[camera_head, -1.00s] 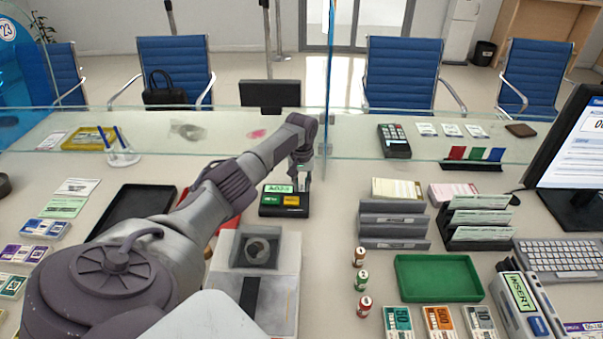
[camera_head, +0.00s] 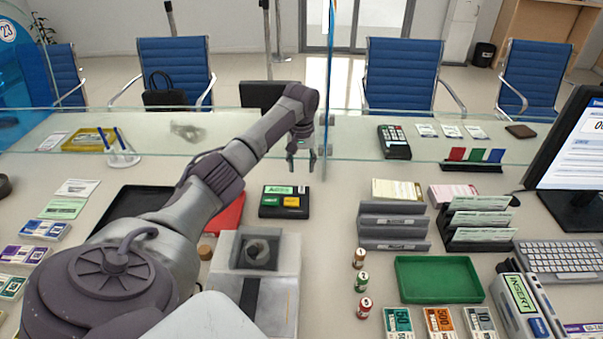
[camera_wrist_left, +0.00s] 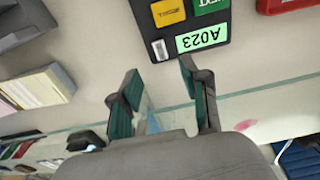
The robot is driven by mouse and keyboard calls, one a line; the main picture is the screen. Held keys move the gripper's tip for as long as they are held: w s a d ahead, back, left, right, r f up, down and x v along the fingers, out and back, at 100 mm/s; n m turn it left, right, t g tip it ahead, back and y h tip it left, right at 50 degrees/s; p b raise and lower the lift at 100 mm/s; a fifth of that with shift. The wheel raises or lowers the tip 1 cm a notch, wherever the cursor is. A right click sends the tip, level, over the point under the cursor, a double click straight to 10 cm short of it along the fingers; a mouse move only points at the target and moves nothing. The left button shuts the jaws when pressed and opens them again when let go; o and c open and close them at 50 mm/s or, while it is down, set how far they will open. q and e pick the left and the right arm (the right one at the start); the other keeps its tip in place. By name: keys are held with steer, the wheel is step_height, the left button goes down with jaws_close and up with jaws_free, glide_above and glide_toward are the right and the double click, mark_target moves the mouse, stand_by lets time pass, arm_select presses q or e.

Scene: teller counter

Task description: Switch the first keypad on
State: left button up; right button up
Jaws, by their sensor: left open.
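A black keypad (camera_head: 284,202) with a lit green display, a green button and a yellow button lies on the counter. In the left wrist view this keypad (camera_wrist_left: 206,22) appears upside down, its display reading A023, with a small white switch beside the display. My left gripper (camera_head: 302,160) is open and empty, above and beyond the keypad, near the glass screen. In the left wrist view its open fingers (camera_wrist_left: 160,72) stand apart, just short of the keypad's display edge. A dark card terminal with keys (camera_head: 394,141) stands farther right behind the glass. My right gripper is not in view.
The glass screen (camera_head: 230,146) runs along the counter beyond the keypad, with a vertical edge near the gripper. A grey device (camera_head: 252,282) stands in front of the keypad. Grey racks (camera_head: 392,228) and a green tray (camera_head: 440,278) are to the right. Bare counter surrounds the keypad's right side.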

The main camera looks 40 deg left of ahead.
arm_select(q)
steer(key=shift+s+r, duration=0.1)
steer(key=shift+r, duration=1.7)
